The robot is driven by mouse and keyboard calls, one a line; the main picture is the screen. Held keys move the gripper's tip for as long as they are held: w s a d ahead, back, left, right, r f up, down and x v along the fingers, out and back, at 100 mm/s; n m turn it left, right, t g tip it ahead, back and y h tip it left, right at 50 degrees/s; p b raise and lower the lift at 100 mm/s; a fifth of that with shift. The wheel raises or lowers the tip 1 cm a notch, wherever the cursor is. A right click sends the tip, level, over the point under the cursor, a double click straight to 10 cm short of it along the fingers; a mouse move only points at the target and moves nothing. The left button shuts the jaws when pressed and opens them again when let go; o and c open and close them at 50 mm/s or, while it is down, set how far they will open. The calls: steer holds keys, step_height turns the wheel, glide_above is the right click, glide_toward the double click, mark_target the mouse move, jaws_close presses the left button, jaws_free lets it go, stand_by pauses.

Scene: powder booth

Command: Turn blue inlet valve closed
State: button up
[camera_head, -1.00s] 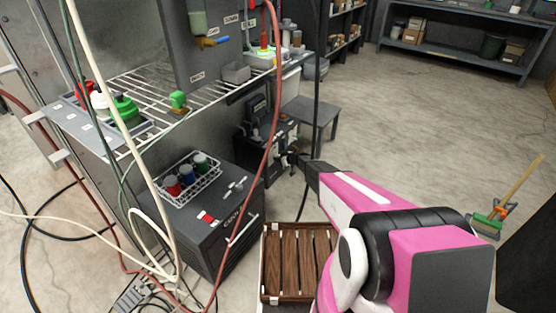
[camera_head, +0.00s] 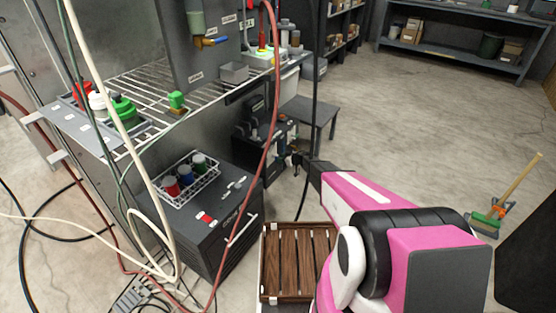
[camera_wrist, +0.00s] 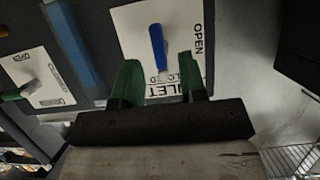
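In the wrist view, a blue lever (camera_wrist: 158,47) stands on a white plate (camera_wrist: 130,25). The lever points roughly up and down in the picture. The plate reads OPEN along its right side, with partly hidden INLET and CLOSED lettering lower down.
In the head view a wire shelf (camera_head: 150,88), a red hose (camera_head: 276,110), a grey stool (camera_head: 308,108) and a wooden slatted crate (camera_head: 297,235) surround the arm.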

steer(key=v, duration=0.7)
steer(key=d+r+m+t+h, duration=0.4)
steer(key=d+r+t+h, duration=0.2)
steer(key=r, duration=0.6)
steer(key=s+d+r+m+g+h, duration=0.2)
steer(key=s+d+r+m+h, duration=0.3)
steer(key=s+d+r+h, duration=0.3)
steer(key=s+a+r+g+y, duration=0.1)
steer(key=s+r+g, duration=0.1)
steer(key=s, duration=0.8)
steer(key=s+a+r+m+g+y, duration=0.1)
steer(key=s+r+g, duration=0.2)
steer(key=s, duration=0.8)
steer(key=s+a+r+m+g, duration=0.1)
steer(key=s+r+g, duration=0.2)
steer(key=s+g, duration=0.3)
steer(key=s, duration=0.5)
steer(key=shift+s+a+r+y, duration=0.15)
steer(key=shift+r+y, duration=0.1)
steer(key=shift+y, duration=0.15)
